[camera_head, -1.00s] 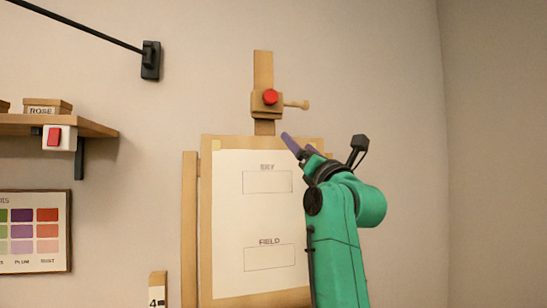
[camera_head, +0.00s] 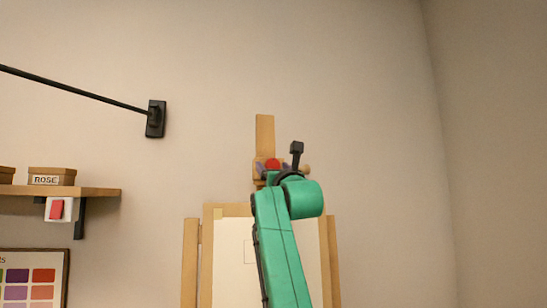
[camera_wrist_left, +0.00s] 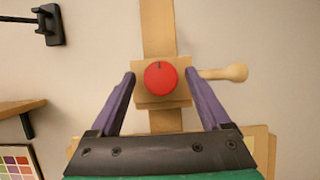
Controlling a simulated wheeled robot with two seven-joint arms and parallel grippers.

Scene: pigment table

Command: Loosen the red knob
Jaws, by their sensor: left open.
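The red knob (camera_head: 272,164) sits on the wooden block (camera_wrist_left: 147,98) of the easel's upright post. It is round and faces me, with a short dark mark near its top in the left wrist view (camera_wrist_left: 160,78). My left gripper (camera_head: 273,170) is open, and its purple fingers stand to the left and right of the knob. In the left wrist view a gap shows between the knob and each finger. I cannot tell how deep the fingertips reach. The arm covers the lower block in the head view. My right gripper is not in view.
A wooden peg (camera_wrist_left: 224,73) juts right from the block, close to the right finger. The easel board with its white sheet (camera_head: 230,260) is below. A shelf (camera_head: 95,192) with a ROSE box (camera_head: 52,176) and a red switch (camera_head: 57,209) is at left. A black rod (camera_head: 80,92) is above it.

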